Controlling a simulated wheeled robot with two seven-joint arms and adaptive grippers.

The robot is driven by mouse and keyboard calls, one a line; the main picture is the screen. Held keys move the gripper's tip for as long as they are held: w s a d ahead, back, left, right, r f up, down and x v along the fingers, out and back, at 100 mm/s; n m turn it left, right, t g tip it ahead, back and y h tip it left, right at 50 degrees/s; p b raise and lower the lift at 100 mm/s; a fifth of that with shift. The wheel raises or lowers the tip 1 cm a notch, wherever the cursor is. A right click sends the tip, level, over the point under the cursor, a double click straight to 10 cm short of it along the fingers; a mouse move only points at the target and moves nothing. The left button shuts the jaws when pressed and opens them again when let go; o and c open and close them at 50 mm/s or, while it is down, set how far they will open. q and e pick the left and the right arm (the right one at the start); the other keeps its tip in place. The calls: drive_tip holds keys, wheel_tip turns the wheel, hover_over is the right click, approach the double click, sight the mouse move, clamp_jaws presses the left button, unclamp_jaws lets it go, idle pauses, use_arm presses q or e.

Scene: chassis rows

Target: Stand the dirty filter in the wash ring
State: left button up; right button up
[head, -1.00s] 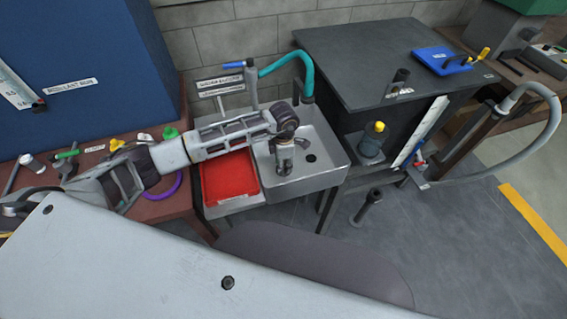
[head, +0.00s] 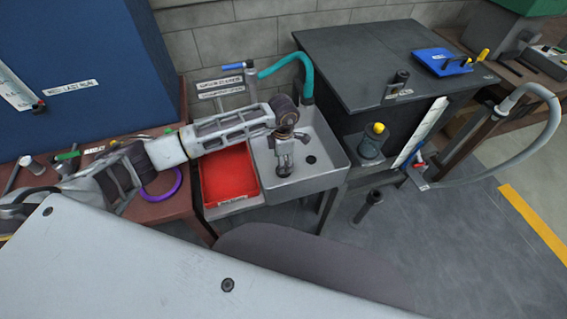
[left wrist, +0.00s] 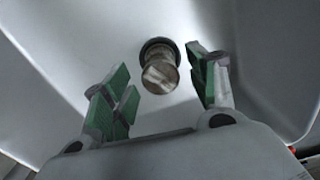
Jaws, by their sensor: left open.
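The filter (left wrist: 161,72), a short cylinder with a mottled brownish-grey surface, stands in the sink basin in the left wrist view. Its far end meets a dark ring (left wrist: 152,43) on the basin floor, which looks like the wash ring; how deep it sits is hidden. My left gripper (left wrist: 160,96) is open, its green-padded fingers on either side of the filter with a gap to each. In the head view my left gripper (head: 284,158) points down over the grey sink (head: 325,178). The filter is hard to separate from the fingers there. My right gripper is not in view.
A red tray (head: 228,178) lies left of the basin. A teal hose (head: 272,69) curves behind the sink. The basin's dark drain hole (head: 311,160) is right of the gripper. A dark cabinet (head: 350,75) with a yellow-capped bottle (head: 373,140) stands to the right.

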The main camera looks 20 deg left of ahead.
use_arm(q)
drive_tip(key=shift+r, duration=2.5)
drive_tip(key=shift+r, duration=0.15)
